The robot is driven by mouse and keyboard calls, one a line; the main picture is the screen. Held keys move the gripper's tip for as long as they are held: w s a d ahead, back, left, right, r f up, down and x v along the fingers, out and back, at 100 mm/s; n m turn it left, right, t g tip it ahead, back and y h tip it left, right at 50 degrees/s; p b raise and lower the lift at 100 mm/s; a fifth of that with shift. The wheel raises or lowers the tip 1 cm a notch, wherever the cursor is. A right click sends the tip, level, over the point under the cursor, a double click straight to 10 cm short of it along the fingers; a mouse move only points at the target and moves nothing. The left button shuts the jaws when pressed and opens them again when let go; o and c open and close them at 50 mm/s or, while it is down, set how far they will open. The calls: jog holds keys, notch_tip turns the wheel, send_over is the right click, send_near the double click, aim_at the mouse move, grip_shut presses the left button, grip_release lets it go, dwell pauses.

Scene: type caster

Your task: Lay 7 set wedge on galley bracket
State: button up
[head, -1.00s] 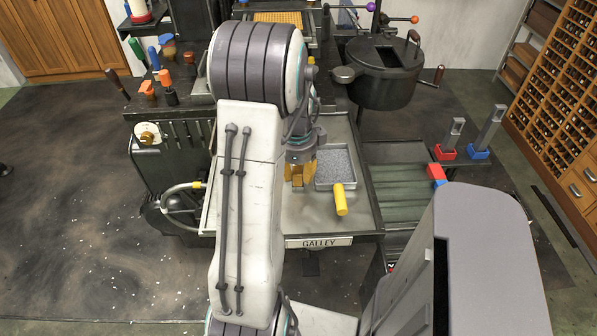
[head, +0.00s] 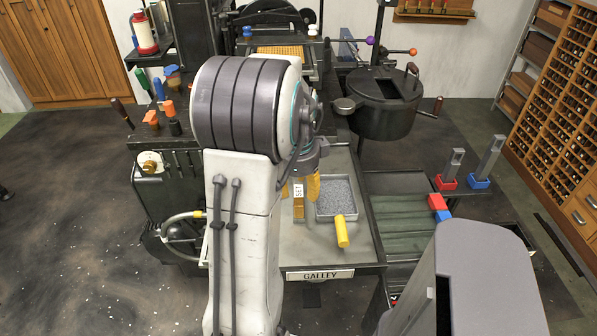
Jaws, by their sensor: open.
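The galley is a grey tray-topped table with a GALLEY nameplate (head: 320,274) on its front edge. A brass-coloured piece with a white label (head: 298,202), which may be the set wedge, stands on the galley surface; its label is too small to read surely. My gripper (head: 301,188), with yellow fingers, is open right at this piece, one finger to its right and the other partly hidden by my arm. I cannot tell whether they touch. No part is clearly identifiable as the galley bracket.
A grey-filled tray (head: 337,194) with a yellow handle (head: 342,232) lies just right of my gripper. A dark pot (head: 381,108) hangs at the back right. Red (head: 438,201) and blue (head: 442,216) blocks sit farther right. The galley's front is mostly clear.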

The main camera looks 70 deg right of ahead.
notch_tip(320, 180, up, 6)
jog(key=b, duration=0.2)
jog(key=w+a+r+n+t, duration=0.1)
jog(key=w+a+r+n, duration=0.1)
jog(key=w+a+n, duration=1.35)
jog(key=a+f+n+t, duration=0.1)
jog(key=a+n, duration=0.8)
jog(key=a, duration=0.2)
jog(key=s+a+f+n+t+y, duration=0.1)
jog(key=a+f+n, duration=0.1)
jog(key=a+n, duration=0.8)
jog(key=shift+s+a, duration=0.25)
jog(key=shift+a, duration=0.65)
jog(key=shift+f, duration=0.1)
jog(key=shift+r+p, duration=0.9)
jog(key=shift+p, duration=0.05)
